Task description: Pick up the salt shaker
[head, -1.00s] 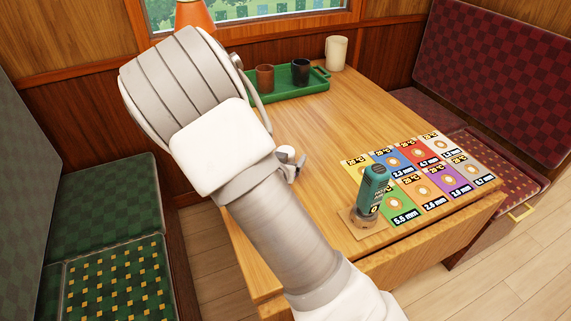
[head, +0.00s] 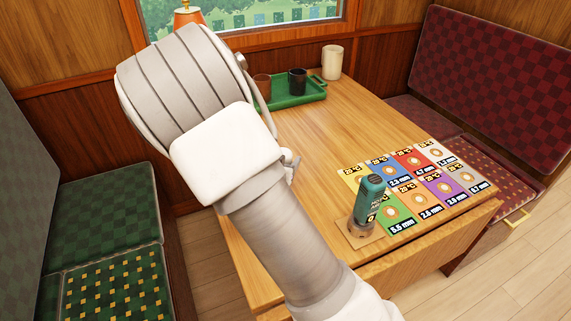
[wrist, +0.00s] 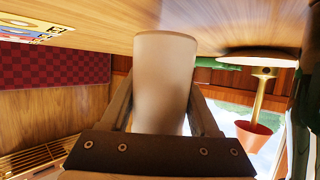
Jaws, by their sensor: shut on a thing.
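In the wrist view, which shows the scene upside down, a pale, smooth, slightly tapered cylinder (wrist: 163,75) stands between the two fingers of my gripper (wrist: 163,105). I take it to be the salt shaker. My gripper is shut on it. Its base end is close to the wooden table top; I cannot tell whether they touch. In the head view my arm hides most of the gripper and the shaker. Only a small pale bit and a grey fingertip (head: 291,163) show at the arm's right edge, over the table's left part.
The table (head: 330,130) holds a green tray (head: 313,96) with dark and brown cups, a cream cylinder (head: 332,62), coloured cards (head: 418,187) and a teal tool (head: 369,200) on a brown pad. An orange lamp (head: 189,17) stands at the window. The table's middle is clear.

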